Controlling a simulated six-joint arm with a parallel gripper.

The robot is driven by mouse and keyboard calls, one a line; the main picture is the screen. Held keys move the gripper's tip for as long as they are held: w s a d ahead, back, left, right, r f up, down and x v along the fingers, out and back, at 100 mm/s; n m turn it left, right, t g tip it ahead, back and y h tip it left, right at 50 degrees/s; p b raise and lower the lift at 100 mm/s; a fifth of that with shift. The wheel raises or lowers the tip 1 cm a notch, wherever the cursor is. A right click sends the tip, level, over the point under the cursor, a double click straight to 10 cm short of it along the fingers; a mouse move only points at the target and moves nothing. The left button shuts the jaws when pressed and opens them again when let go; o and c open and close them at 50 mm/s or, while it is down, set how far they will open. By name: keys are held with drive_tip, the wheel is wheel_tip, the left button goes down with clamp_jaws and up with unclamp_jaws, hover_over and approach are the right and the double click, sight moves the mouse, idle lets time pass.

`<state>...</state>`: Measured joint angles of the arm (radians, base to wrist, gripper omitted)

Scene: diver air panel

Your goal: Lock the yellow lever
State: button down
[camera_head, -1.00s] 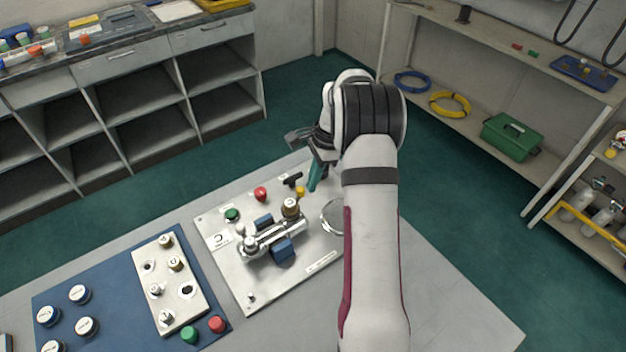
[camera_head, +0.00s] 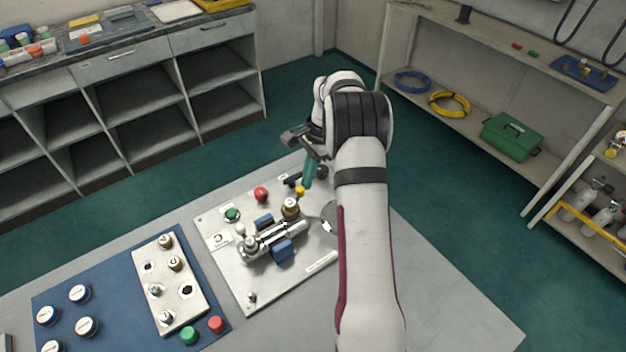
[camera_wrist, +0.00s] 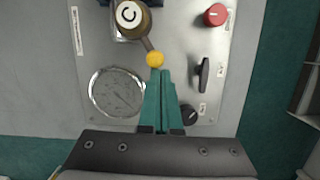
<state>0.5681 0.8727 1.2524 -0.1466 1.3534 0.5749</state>
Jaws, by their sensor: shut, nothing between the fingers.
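The yellow lever shows as a yellow ball knob (camera_wrist: 155,59) on a short metal arm in the wrist view. The arm runs from a brass cap marked C (camera_wrist: 131,18). The knob also shows in the head view (camera_head: 300,190), with the brass cap (camera_head: 290,207) beside it. My gripper (camera_wrist: 161,72) has its teal fingers shut and empty. Its fingertips are right by the knob in the wrist view; I cannot tell if they touch it. In the head view the teal fingers (camera_head: 308,172) point down over the panel's far right part.
The metal panel (camera_head: 235,275) also bears a round gauge (camera_wrist: 116,92), a black T-handle (camera_wrist: 202,74), a red knob (camera_wrist: 215,15) and a black knob (camera_wrist: 189,114), all close to the fingers. A blue mat (camera_head: 110,290) with a smaller plate lies to the left.

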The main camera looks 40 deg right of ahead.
drive_tip(key=w+a+n+g, duration=0.2)
drive_tip(key=w+a+n, duration=0.2)
drive_tip(key=n, duration=0.4)
drive_tip(key=shift+a+n+h, duration=0.25)
drive_tip(key=shift+n+h, duration=0.05)
drive_tip(key=shift+n, duration=0.1)
idle(0.5)
drive_tip(key=shift+a, duration=0.1)
idle(0.4)
